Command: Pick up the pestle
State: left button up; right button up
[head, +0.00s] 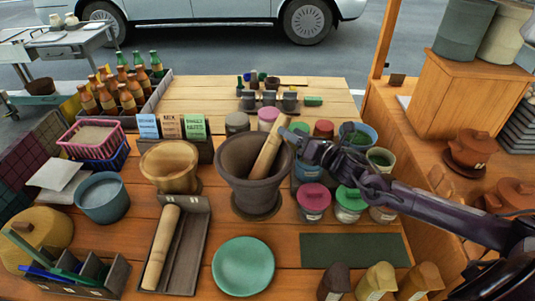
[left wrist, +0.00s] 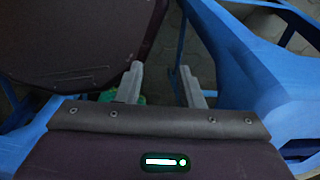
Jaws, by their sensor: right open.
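A light wooden pestle (head: 268,148) leans in the dark clay mortar (head: 236,190), its upper end tilted to the right above the rim. My right gripper (head: 291,136) is open beside the pestle's upper part, close to it; I cannot tell whether they touch. A second wooden pestle-like rod (head: 161,246) lies in a grey tray to the left. My left gripper (left wrist: 160,72) shows only in the left wrist view, with its two fingers apart and nothing between them.
A wooden bowl (head: 169,168) stands left of the mortar and a green plate (head: 243,266) in front. Several lidded jars (head: 313,200) crowd the right side beneath my right arm. A flat green mat (head: 354,250) lies at front right.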

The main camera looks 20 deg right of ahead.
jog(key=p+x, duration=0.2)
jog(key=x, duration=0.2)
jog(key=shift+w+f, duration=0.2)
jog(key=shift+w, duration=0.2)
jog(key=shift+w+a+f, duration=0.1)
jog(key=shift+w+a, duration=0.1)
jog(key=shift+w, duration=0.2)
jog(key=c, duration=0.4)
grip_shut()
